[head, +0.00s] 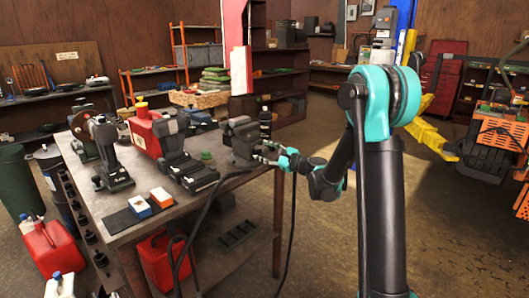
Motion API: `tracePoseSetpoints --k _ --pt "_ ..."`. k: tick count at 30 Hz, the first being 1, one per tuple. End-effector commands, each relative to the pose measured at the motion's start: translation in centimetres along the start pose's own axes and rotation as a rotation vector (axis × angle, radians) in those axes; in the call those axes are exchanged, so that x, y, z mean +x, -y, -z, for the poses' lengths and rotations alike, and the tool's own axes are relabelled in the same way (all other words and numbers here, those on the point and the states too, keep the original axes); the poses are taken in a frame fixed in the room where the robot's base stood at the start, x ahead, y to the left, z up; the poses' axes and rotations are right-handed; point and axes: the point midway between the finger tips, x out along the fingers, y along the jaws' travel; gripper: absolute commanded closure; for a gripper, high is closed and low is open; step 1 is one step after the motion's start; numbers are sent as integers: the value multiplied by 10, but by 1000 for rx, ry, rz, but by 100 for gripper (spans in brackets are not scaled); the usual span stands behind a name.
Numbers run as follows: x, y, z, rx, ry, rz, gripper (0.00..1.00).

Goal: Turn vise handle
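The dark grey vise (243,138) is mounted at the right end of the workbench. My gripper (266,153) is at the right side of the vise, where the handle would be. The handle itself is too small and too covered by my gripper to make out. My teal and black arm reaches in from the right to the vise. The fingers are small and partly merged with the vise, so I cannot tell whether they are open or closed on the handle.
A black cable hangs by the bench's right edge.

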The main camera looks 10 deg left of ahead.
Motion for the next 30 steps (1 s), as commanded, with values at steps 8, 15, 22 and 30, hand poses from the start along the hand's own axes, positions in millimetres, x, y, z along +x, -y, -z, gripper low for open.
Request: tracePoseSetpoints --k 8,15,22,30 --pt "0 0 0 0 0 0 79" --pt "0 0 0 0 0 -1 95" --pt "0 0 0 -3 0 -1 96" --pt "0 -1 0 -13 0 -2 96"
